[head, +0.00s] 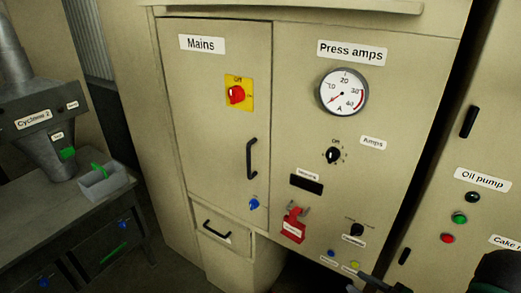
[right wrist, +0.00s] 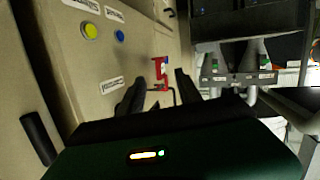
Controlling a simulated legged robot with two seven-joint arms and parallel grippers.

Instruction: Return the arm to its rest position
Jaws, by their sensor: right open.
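My right gripper (head: 376,284) shows at the bottom edge of the head view, in front of the lower part of the beige cabinet (head: 225,150). Only its dark finger end is in that picture, and part of my dark arm shows at the bottom right corner. In the right wrist view the two dark fingers of the gripper (right wrist: 160,98) stand apart, with nothing held between them. The cabinet front lies beyond them, with a red switch piece (right wrist: 160,72) past the fingertips. My left gripper is not in view.
The cabinet carries a red-yellow Mains switch (head: 237,94), a Press amps gauge (head: 343,92), a door handle (head: 251,158) and a red tagged piece (head: 293,226). The Oil pump panel (head: 481,150) is close on the right. A grey bench with a tray (head: 103,186) stands left.

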